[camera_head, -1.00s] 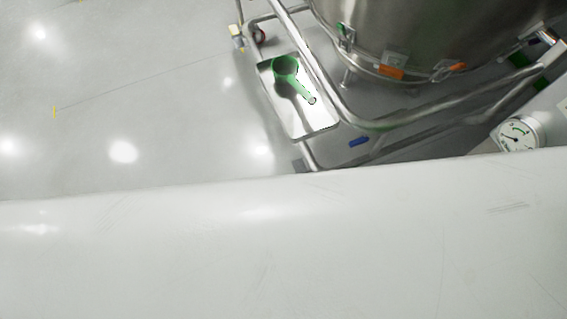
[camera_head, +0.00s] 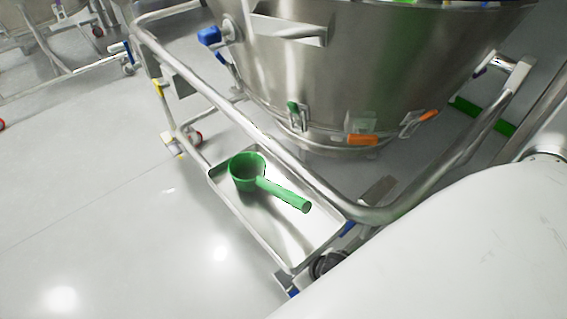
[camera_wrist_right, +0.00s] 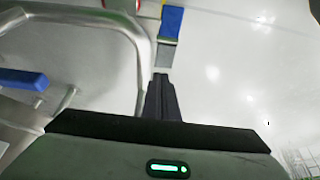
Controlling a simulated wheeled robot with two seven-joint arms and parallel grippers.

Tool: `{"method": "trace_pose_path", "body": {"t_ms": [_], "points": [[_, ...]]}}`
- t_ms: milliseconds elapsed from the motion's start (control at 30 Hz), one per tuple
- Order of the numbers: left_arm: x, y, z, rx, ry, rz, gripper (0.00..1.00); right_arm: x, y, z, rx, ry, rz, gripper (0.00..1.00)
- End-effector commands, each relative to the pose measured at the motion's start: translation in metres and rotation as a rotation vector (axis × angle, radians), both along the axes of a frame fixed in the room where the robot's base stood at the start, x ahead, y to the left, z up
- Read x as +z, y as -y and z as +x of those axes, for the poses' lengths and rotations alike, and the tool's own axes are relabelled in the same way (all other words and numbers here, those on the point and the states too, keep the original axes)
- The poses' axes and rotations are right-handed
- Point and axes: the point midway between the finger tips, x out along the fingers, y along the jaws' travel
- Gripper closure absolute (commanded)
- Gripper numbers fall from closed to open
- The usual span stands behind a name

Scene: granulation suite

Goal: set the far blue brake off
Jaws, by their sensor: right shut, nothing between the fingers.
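In the head view, a blue piece (camera_head: 347,229) shows low by the cart frame, beside the tray, and another small blue piece (camera_head: 292,292) shows by the near caster. I cannot tell which is the far brake. In the right wrist view, a flat blue piece (camera_wrist_right: 172,21) sits above a grey block beyond my fingertips, with a gap between. A blue bar (camera_wrist_right: 22,80) lies at the left of that view. My right gripper (camera_wrist_right: 161,80) is shut and empty, beside a bent steel tube. My left gripper is in neither current view.
A steel vessel (camera_head: 340,65) stands inside the cart's tubular rail (camera_head: 225,105). A blue knob (camera_head: 208,36) is on its side. A tray (camera_head: 268,236) holds a green scoop (camera_head: 248,173). Open floor (camera_head: 90,200) lies left.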

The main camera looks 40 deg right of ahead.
Motion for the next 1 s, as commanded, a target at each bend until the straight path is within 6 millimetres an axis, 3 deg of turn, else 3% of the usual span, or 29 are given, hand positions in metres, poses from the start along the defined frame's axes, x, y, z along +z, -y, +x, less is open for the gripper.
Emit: {"method": "trace_pose_path", "body": {"t_ms": [533, 700, 1000], "points": [[-0.045, 0.034, 0.017, -0.163, -0.143, 0.015, 0.52, -0.103, -0.005, 0.041, 0.001, 0.001, 0.003, 1.0], [-0.043, 0.042, 0.017, -0.188, -0.145, -0.002, 0.52, -0.117, -0.006, 0.047, 0.002, 0.002, 0.004, 1.0], [-0.037, 0.044, 0.018, -0.193, -0.138, -0.013, 0.52, -0.12, -0.006, 0.048, 0.002, 0.001, 0.004, 1.0]]}}
